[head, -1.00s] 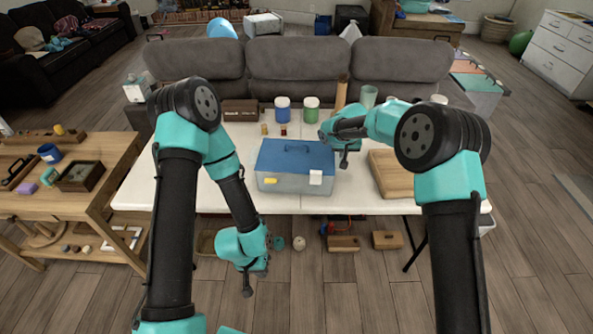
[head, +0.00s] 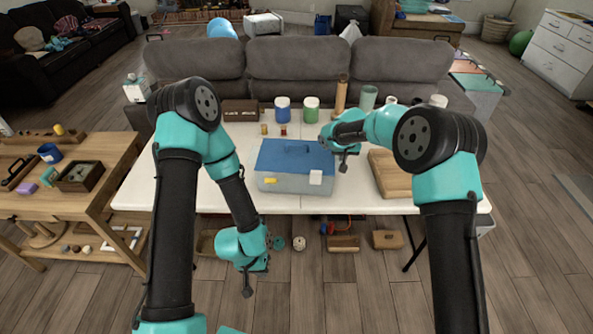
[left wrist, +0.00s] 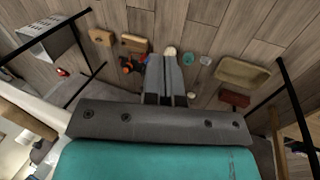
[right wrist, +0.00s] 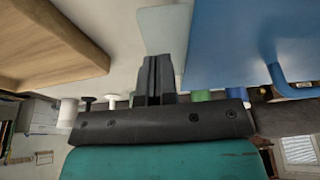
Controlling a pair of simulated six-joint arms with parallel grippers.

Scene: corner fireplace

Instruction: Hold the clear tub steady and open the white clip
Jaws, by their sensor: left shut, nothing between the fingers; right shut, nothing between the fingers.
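The clear tub (head: 292,185), greyish with a blue lid (head: 293,157), stands at the front middle of the white table. Its white clip (head: 315,177) is on the front wall at the right. A yellow clip (head: 270,181) is on the same wall at the left. My right gripper (head: 343,166) is shut and empty beside the tub's right end; the right wrist view shows its fingers (right wrist: 157,75) and the lid (right wrist: 235,45). My left gripper (head: 248,288) is shut and empty, low in front of the table's edge, apart from the tub.
A wooden board (head: 390,173) lies right of my right gripper. The tabletop (head: 145,185) left of the tub is clear. A wooden side table (head: 95,160) stands at the left.

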